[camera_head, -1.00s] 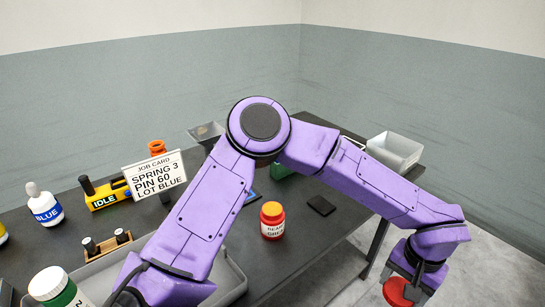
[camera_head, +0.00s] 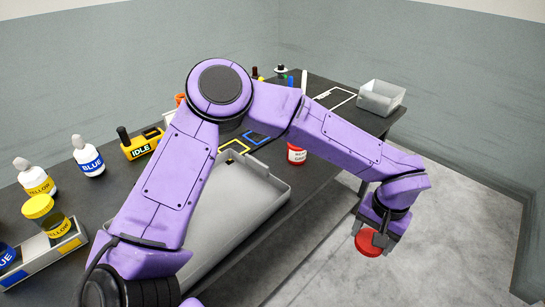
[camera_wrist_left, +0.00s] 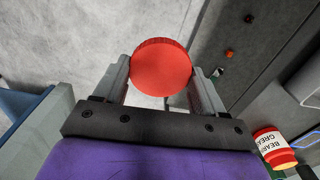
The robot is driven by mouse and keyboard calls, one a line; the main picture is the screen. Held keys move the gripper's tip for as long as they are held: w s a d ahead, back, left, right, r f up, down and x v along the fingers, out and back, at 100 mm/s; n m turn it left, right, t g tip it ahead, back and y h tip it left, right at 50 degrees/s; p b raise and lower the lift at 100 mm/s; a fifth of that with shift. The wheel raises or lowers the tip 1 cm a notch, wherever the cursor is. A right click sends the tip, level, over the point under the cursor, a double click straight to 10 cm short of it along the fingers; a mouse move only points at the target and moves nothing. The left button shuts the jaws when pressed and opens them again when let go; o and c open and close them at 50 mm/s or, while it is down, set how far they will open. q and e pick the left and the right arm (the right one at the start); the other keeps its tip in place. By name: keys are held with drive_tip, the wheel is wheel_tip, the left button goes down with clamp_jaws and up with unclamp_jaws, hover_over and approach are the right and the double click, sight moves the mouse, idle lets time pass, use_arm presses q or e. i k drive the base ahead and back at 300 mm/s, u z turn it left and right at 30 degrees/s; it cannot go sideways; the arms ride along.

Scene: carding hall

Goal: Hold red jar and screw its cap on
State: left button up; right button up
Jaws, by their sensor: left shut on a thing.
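My left gripper (camera_head: 376,237) is shut on a red round cap (camera_head: 367,244). It holds the cap out past the table's edge, with bare floor behind it in view. In the left wrist view the cap (camera_wrist_left: 161,68) sits between the two grey fingers. The red jar (camera_head: 297,156), with a white label, stands on the dark table, partly hidden behind my left forearm. In the wrist view the jar (camera_wrist_left: 268,142) shows at the lower right, its yellow-orange mouth end uncapped. My right gripper is not in view.
A large grey tray (camera_head: 271,180) lies near the table's front edge. A pale bin (camera_head: 381,98) stands at the far end. Blue (camera_head: 88,156) and yellow (camera_head: 34,178) bottles and the yellow IDLE device (camera_head: 141,144) stand at the left. The floor at the right is clear.

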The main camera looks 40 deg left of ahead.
sight(295, 155)
drive_tip(key=z, duration=0.05)
drive_tip(key=k, duration=0.2)
drive_tip(key=z, duration=1.6)
drive_tip(key=i, duration=0.95)
drive_tip(key=u, duration=2.85)
